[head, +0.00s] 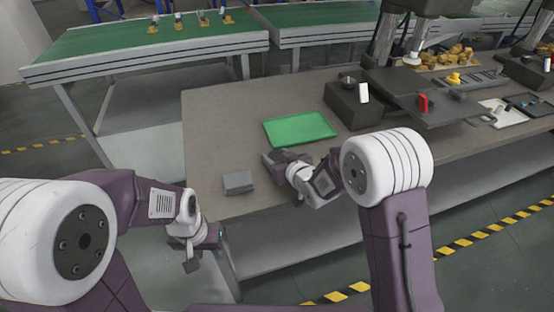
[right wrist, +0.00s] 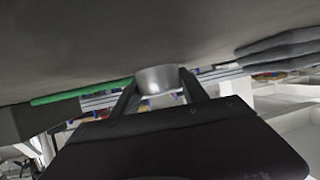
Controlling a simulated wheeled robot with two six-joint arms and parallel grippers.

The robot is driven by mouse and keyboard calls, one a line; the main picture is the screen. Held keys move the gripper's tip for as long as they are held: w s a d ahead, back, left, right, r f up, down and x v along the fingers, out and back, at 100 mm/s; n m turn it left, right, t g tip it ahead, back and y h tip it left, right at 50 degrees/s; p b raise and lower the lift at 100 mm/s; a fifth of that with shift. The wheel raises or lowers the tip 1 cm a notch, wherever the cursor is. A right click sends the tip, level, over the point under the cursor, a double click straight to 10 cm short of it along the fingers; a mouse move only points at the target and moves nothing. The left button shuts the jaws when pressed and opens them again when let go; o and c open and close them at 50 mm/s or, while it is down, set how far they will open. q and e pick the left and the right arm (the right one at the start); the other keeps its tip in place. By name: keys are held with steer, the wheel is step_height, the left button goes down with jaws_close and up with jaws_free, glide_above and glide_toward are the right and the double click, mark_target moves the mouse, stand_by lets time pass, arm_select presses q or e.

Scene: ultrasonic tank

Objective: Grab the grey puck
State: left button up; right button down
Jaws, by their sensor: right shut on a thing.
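The grey puck (right wrist: 158,79) is a short, smooth, light-grey cylinder in the right wrist view. My right gripper (right wrist: 160,88) is shut on it, with one finger on each side. In the head view my right gripper (head: 274,160) is low over the table, just in front of the green tray. The puck cannot be made out there, hidden by the gripper. My left gripper (head: 192,264) hangs off the table's front left corner, away from the puck; its jaw opening is not clear.
The green tray (head: 299,129) lies behind my right gripper. A grey ribbed block (head: 238,183) sits to its left. A dark block (head: 346,106) and a machine with a red part (head: 422,103) stand to the right. The table's left part (head: 215,125) is clear.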

mark_target(277, 155)
steer(key=shift+r+p, duration=0.75)
steer(key=shift+r, duration=1.65)
steer(key=w+d+r+p, duration=0.4)
steer(key=w+d+r, duration=0.2)
steer(key=d, duration=0.3)
steer(key=shift+w+d, duration=0.3)
steer(key=shift+w, duration=0.05)
